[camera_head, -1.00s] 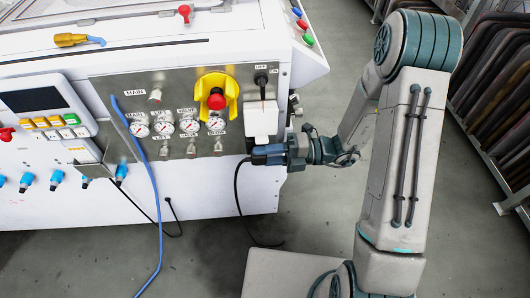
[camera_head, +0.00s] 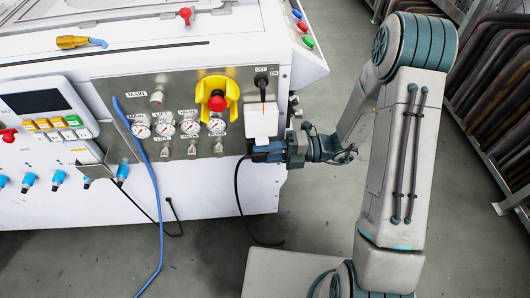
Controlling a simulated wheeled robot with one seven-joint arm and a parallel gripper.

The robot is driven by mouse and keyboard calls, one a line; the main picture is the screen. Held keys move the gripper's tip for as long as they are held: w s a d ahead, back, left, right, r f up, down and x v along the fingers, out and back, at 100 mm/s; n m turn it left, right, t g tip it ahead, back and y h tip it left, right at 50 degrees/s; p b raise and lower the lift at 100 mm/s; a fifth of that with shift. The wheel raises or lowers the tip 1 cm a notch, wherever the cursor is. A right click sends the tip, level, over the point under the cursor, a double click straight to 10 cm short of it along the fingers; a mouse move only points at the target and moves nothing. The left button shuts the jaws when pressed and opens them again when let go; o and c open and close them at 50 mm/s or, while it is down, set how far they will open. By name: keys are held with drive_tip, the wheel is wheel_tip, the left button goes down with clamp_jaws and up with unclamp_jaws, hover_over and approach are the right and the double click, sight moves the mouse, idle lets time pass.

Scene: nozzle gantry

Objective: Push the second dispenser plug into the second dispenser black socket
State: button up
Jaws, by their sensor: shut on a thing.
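My gripper (camera_head: 268,153) is at the right end of the machine's front panel, just below a white box (camera_head: 262,122). It is shut on a dark plug (camera_head: 250,150), of which only a small part shows at the fingertips. A black cable (camera_head: 237,190) hangs from there to the floor. The plug is close under the white box. I cannot tell whether it touches a socket, and no black socket can be made out clearly; the gripper and box cover that spot.
Left of the box are a red emergency button on a yellow plate (camera_head: 217,95) and several gauges (camera_head: 190,127). A blue hose (camera_head: 152,185) hangs down the front. A rotary switch (camera_head: 262,82) sits above the box.

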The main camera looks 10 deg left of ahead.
drive_tip(key=shift+w, duration=0.1)
drive_tip(key=o, duration=1)
drive_tip(key=p+v, duration=0.3)
drive_tip(key=v, duration=1)
drive_tip(key=shift+w+d+p, duration=0.2)
drive_tip(key=shift+d+p, duration=0.1)
drive_tip(key=shift+d, duration=0.05)
